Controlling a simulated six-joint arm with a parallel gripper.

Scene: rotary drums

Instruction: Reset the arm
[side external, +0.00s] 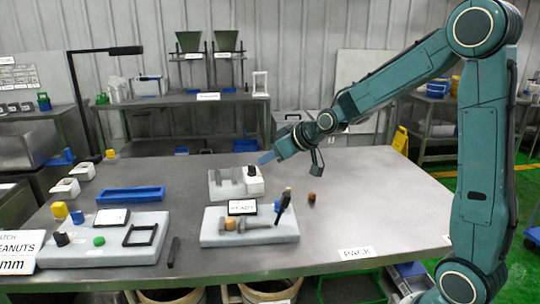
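My gripper (267,158) points left and slightly down above the far middle of the metal table (370,200). Its pale blue tip is small here. I cannot tell whether its fingers are apart or together, and no held object is visible. A white fixture (222,190) with a black knob sits below and just left of the gripper, seemingly apart from it. A pale station (272,234) with a small labelled panel (242,207) and an upright dark handle (283,201) stands nearer the camera. A small brown cylinder with a dark top (312,198) stands to its right.
Another pale station (90,257) with a green button, black frame and coloured knobs is at left, near a blue tray (130,195) and a dark bar (173,252). A black lamp post (78,100) rises at back left. The table's right side is mostly clear around the PACK label (356,253).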

